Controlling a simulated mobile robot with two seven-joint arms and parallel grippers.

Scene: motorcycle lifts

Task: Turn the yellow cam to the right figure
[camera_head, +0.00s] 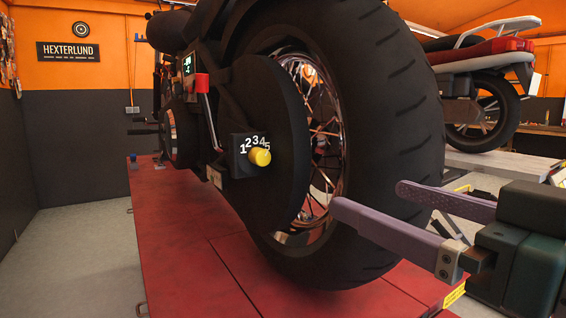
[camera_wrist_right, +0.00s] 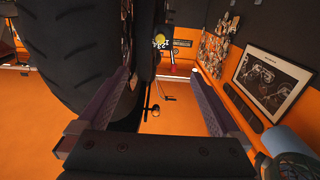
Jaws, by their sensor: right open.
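The yellow cam (camera_head: 260,156) is a round knob on a dark block (camera_head: 242,165) beside the motorcycle's rear wheel. White figures 1 to 5 arc over it, and the knob sits below the 4 and 5, partly covering the 5. Which figure it points at is not clear. In the right wrist view the cam (camera_wrist_right: 160,41) is small, beyond the fingers. My right gripper (camera_head: 370,198) is open and empty, right of the cam and apart from it, in front of the tyre. Its purple fingers also show in the right wrist view (camera_wrist_right: 160,80). My left gripper is out of view.
The large rear tyre (camera_head: 390,110) stands close to my right gripper. A small green-lit display (camera_head: 187,65) and a red-topped lever (camera_head: 203,84) are above left of the cam. The red lift (camera_head: 190,250) lies below. Another motorcycle (camera_head: 485,75) stands behind at right.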

